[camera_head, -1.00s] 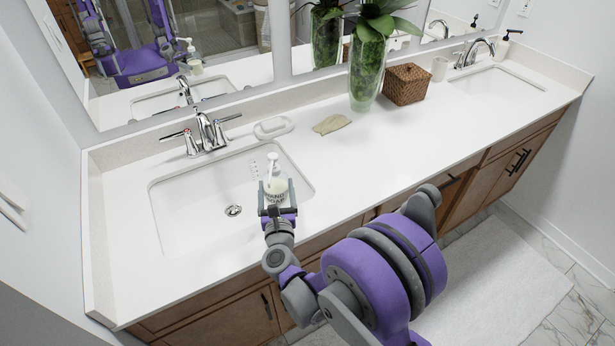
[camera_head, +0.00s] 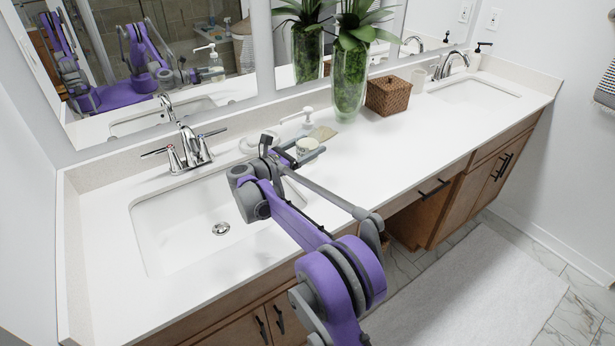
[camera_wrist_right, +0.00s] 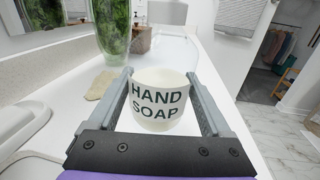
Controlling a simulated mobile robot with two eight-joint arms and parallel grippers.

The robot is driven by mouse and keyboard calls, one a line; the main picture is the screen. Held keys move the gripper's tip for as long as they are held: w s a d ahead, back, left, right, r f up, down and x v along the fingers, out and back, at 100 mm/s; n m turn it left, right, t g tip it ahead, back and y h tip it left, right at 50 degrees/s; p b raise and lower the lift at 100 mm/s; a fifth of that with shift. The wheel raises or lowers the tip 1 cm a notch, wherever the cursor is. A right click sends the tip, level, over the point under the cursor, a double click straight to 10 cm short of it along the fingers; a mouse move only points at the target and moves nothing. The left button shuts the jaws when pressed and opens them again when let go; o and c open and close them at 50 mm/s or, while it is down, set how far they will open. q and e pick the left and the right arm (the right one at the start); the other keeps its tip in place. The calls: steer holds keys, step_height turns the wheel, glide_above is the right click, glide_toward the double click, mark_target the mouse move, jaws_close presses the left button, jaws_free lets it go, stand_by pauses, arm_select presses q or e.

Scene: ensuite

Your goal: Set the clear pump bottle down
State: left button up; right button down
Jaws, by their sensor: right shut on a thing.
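The clear pump bottle (camera_head: 307,147) has a white pump top and a "HAND SOAP" label, which reads upright in the right wrist view (camera_wrist_right: 158,100). My right gripper (camera_head: 304,152) is shut on it, with one finger on each side of its body. The bottle looks upright, over the white counter (camera_head: 365,158) to the right of the near sink. I cannot tell whether its base touches the counter. My left gripper is not directly in view.
The near sink (camera_head: 165,235) and its faucet (camera_head: 188,150) are on the left. The counter's front right is clear.

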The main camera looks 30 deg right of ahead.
step_height(320, 180, down, 8)
steer(key=shift+r, duration=0.15)
steer(key=shift+b, duration=0.3)
jaws_free()
steer(key=shift+a, duration=0.3)
steer(key=v, duration=1.1)
steer(key=shift+a, duration=0.25)
steer(key=shift+s, duration=0.15)
